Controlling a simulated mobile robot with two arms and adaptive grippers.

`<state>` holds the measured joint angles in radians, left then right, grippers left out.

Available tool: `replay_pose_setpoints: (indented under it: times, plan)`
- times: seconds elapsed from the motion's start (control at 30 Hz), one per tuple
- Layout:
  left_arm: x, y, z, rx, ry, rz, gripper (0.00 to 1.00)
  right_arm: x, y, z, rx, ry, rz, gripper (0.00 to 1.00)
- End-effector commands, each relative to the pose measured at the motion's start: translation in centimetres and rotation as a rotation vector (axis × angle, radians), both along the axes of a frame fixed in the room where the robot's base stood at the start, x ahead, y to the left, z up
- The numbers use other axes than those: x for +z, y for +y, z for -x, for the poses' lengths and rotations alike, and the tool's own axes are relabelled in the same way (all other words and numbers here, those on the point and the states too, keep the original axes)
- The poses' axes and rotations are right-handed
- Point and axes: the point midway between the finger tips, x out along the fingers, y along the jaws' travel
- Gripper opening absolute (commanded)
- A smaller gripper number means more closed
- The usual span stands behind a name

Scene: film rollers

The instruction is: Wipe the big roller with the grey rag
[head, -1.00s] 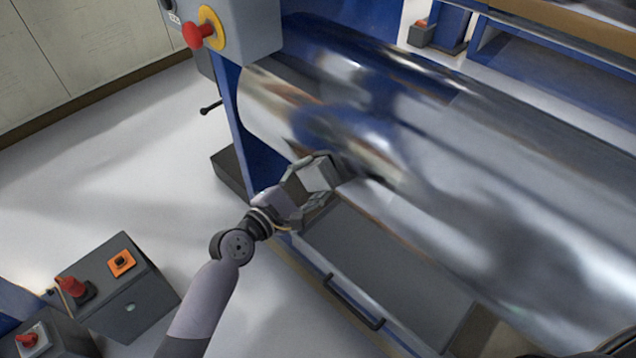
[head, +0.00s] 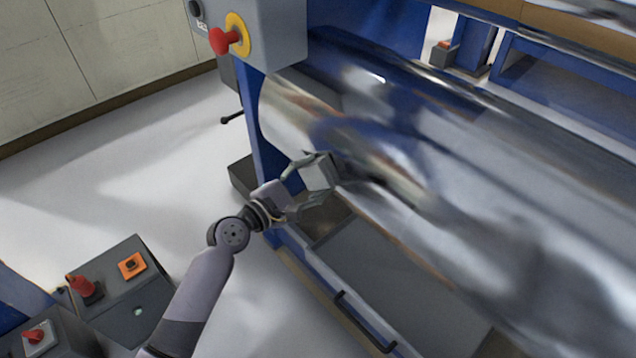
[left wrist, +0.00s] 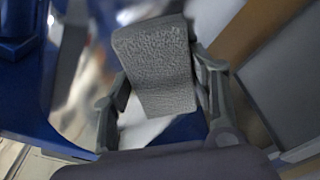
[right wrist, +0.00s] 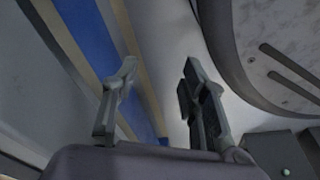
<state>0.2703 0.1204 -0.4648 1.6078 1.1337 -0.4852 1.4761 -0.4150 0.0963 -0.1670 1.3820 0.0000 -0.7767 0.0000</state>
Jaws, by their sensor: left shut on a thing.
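The big roller (head: 450,150) is a large shiny metal cylinder running from the upper left to the lower right of the head view. My left gripper (head: 318,185) is at the roller's near lower side, close to its left end. It is shut on the grey rag (head: 320,171), a folded textured cloth. The rag fills the space between the fingers in the left wrist view (left wrist: 157,62). I cannot tell whether the rag touches the roller. My right gripper (right wrist: 160,95) shows only in its own wrist view, with its fingers apart and nothing between them.
A grey control box with a red emergency button (head: 224,40) stands at the roller's left end. Control boxes with red knobs (head: 82,287) stand at lower left. The floor (head: 130,180) at left is clear.

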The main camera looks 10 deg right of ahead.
Motion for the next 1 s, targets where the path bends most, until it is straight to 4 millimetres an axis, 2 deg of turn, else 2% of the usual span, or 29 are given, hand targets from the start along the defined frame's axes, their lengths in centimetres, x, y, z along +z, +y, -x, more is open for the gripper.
replay_pose_setpoints:
  times: [0.23, 0.47, 1.0]
  plan:
    - [-0.1, 0.9, -1.1, 0.0, -0.001, -0.001, 0.31, 1.4, 0.2, -1.2, -0.002, -0.012, -0.001, 0.4]
    - [-0.1, 1.2, -1.5, 0.0, 0.0, 0.0, 0.31, 2.0, 0.2, -1.6, -0.003, -0.015, -0.001, 0.4]
    - [0.0, 2.7, -4.0, 0.001, -0.002, 0.0, 0.31, 6.1, 0.5, -3.8, -0.008, -0.04, -0.004, 0.4]
